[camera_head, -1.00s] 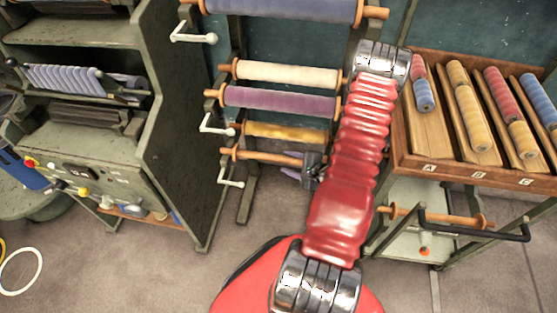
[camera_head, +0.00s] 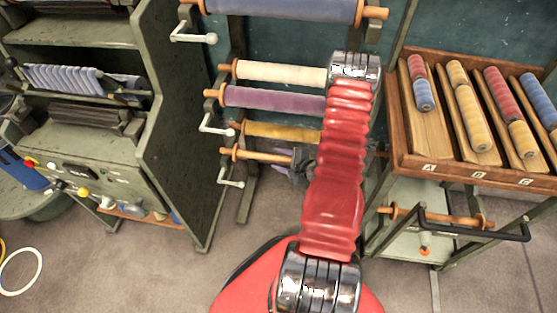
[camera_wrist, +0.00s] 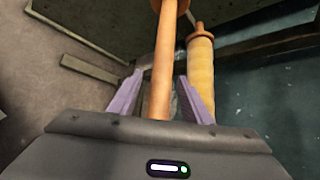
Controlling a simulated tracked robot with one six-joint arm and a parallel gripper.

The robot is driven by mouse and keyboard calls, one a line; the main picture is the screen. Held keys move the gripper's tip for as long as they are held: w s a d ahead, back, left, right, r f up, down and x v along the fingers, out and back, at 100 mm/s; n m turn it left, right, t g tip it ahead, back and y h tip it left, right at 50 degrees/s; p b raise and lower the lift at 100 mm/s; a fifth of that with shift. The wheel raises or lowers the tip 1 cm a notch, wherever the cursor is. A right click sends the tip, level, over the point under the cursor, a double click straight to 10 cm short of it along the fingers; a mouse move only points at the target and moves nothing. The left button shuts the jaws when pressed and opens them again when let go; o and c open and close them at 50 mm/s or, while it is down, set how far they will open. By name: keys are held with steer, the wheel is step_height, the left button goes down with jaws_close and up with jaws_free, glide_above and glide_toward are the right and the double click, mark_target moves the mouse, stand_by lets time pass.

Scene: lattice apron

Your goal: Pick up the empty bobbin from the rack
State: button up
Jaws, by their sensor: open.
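The empty bobbin (camera_head: 262,156) is a bare orange-brown wooden rod with a flange, lying across the lowest level of the rack (camera_head: 245,200). Its right part is hidden behind my gripper and arm. My gripper (camera_wrist: 160,78) is open. In the wrist view, the bare bobbin (camera_wrist: 161,60) runs lengthwise between its two purple fingers, with a gap on either side. In the head view, the dark gripper body (camera_head: 299,164) is at the bobbin's right part, and its fingers are hard to make out.
A yellow-wound bobbin (camera_head: 280,131) lies just above the empty one, with purple (camera_head: 275,101) and cream (camera_head: 283,74) ones higher. White crank handles (camera_head: 229,180) stick out at left. A wooden tray (camera_head: 440,165) of small spools stands right; a green machine (camera_head: 175,120) stands left.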

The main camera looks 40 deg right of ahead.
steer(key=shift+w+f, duration=0.1)
steer(key=shift+w, duration=0.05)
stand_by(0.4)
steer(key=shift+a, duration=0.1)
jaws_close()
stand_by(0.4)
